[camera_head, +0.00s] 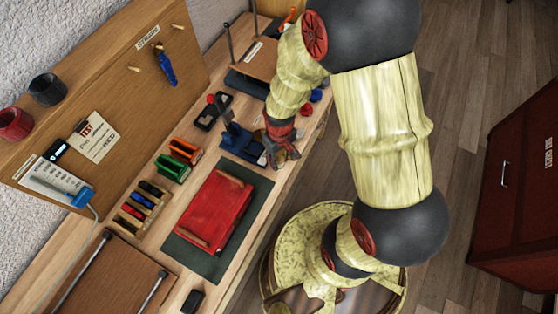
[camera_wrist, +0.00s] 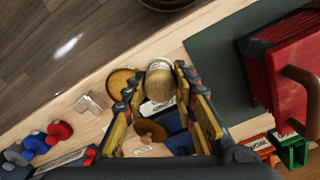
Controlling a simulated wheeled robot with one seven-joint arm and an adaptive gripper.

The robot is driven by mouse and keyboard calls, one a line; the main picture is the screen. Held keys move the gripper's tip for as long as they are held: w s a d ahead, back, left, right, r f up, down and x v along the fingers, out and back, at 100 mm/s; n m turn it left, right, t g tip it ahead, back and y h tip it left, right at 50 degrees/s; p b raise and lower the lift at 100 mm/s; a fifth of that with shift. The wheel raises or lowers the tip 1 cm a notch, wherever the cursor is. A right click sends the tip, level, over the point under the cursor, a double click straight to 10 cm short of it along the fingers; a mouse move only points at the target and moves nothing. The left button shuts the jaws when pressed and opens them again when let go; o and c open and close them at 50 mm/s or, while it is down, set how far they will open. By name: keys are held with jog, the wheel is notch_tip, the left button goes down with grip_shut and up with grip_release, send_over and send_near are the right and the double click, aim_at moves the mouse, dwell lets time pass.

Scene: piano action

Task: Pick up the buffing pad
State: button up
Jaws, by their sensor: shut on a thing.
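My gripper (camera_wrist: 157,78) has its two fingers on either side of a tan, rounded piece with a pale band (camera_wrist: 161,82), which looks like the buffing pad. The fingers are shut on it near their tips. In the head view my gripper (camera_head: 281,155) is low over the front edge of the bench, just right of a blue holder (camera_head: 238,144). The pad cannot be made out clearly there. A flat tan disc (camera_wrist: 121,80) lies beside the left fingertip in the wrist view. A brown disc (camera_wrist: 150,130) shows between the fingers, lower down.
A red case (camera_head: 214,208) lies on a dark green mat (camera_head: 183,250). Orange (camera_head: 186,150) and green (camera_head: 172,168) holders stand left of the blue one. Red and blue round pieces (camera_head: 316,95) lie beyond my gripper.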

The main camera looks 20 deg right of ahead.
jog(key=s+r+p, duration=0.2)
jog(key=s+r, duration=0.7)
jog(key=s, duration=0.5)
jog(key=shift+r+p, duration=0.35)
jog(key=shift+p, duration=0.05)
jog(key=o, duration=0.5)
jog(key=c, duration=0.5)
